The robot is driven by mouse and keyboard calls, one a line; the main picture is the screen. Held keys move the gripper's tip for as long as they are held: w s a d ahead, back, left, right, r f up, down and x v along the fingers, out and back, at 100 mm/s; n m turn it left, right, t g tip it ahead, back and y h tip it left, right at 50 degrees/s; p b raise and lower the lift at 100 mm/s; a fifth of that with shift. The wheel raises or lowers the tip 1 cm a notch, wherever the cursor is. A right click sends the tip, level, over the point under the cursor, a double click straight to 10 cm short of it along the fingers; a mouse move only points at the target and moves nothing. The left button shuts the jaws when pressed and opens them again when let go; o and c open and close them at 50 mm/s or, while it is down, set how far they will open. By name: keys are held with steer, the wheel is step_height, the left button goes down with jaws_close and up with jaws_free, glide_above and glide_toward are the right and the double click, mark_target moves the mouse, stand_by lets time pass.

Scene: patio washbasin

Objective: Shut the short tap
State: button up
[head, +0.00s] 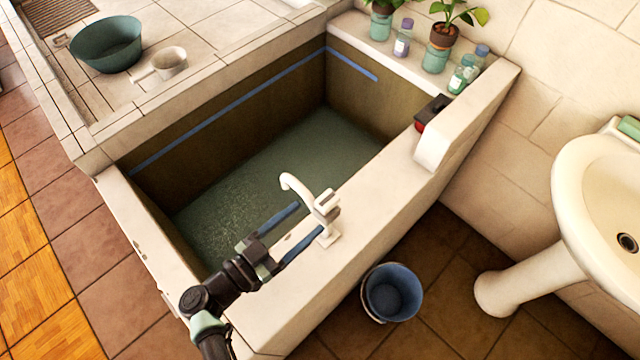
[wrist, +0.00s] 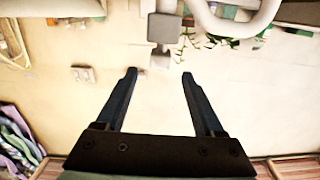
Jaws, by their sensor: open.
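One cream tap (head: 326,202) stands on the near rim of the water-filled basin. It has a hooked spout over the water, a blocky handle at its top right and a square foot. My gripper (head: 309,217) is open and empty, its two blue fingers pointing at the tap's column from the lower left. In the wrist view, my gripper (wrist: 159,74) shows both fingers apart, with a grey blocky part of the tap (wrist: 163,28) ahead, beyond the fingertips. The curved pale spout (wrist: 236,22) is to its right. I cannot tell whether water runs from the spout.
The basin rim (head: 365,225) lies under the fingers. A blue bucket (head: 392,292) stands on the floor at right, near a white washbasin (head: 600,205). A red-and-black object (head: 432,112), bottles and plants sit farther back. A teal bowl (head: 105,45) and white scoop (head: 170,63) are at upper left.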

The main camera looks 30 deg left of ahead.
steer(key=v, duration=0.2)
steer(key=shift+s+a, duration=0.1)
steer(key=shift+s, duration=0.15)
steer(key=shift+w, duration=0.1)
